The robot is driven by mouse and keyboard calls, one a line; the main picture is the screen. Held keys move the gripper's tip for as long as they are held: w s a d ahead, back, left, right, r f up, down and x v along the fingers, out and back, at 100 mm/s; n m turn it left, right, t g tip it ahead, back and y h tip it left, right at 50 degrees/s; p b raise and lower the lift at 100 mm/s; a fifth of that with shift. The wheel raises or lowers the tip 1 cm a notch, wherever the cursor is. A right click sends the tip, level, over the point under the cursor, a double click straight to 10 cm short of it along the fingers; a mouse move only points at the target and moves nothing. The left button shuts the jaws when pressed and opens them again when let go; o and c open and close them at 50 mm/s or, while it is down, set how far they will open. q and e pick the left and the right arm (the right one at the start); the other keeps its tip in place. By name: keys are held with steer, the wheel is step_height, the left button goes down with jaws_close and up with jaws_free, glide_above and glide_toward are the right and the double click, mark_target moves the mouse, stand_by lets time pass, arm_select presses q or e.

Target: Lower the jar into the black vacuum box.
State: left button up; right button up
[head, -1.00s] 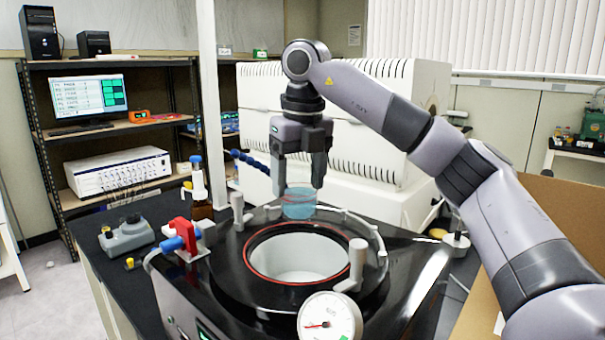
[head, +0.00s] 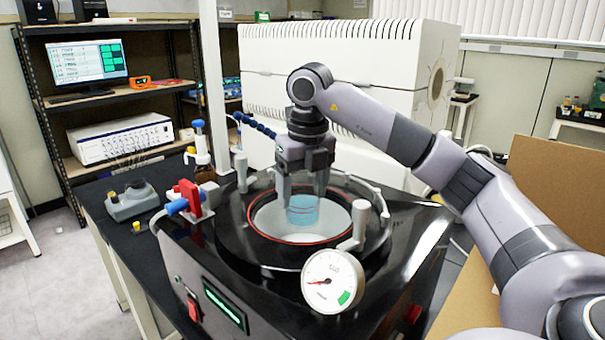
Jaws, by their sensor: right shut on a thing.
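The jar (head: 303,211) is clear with blue contents and looks upright. My right gripper (head: 303,190) is shut on it from above, with a finger on either side. The black vacuum box (head: 228,247) has a round opening with a red seal and a pale inside. The jar shows within the outline of this opening, towards its back half. I cannot tell exactly how deep it is, and its base is apart from the visible pale floor or wall. My left gripper is not in view.
A pressure gauge (head: 332,281) stands at the box's front rim. Upright clamp knobs (head: 360,222) ring the opening. A red and blue valve (head: 188,198) and a brown bottle (head: 202,165) are on the left. A cardboard box (head: 545,195) is at right.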

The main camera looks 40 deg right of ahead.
mark_target(303, 220)
step_height(303, 220, down, 7)
steer(key=shift+r, duration=0.1)
steer(key=shift+f+b, duration=0.85)
steer(key=shift+f, duration=0.4)
steer(key=shift+f, duration=0.25)
stand_by(0.3)
steer(key=o, duration=1.3)
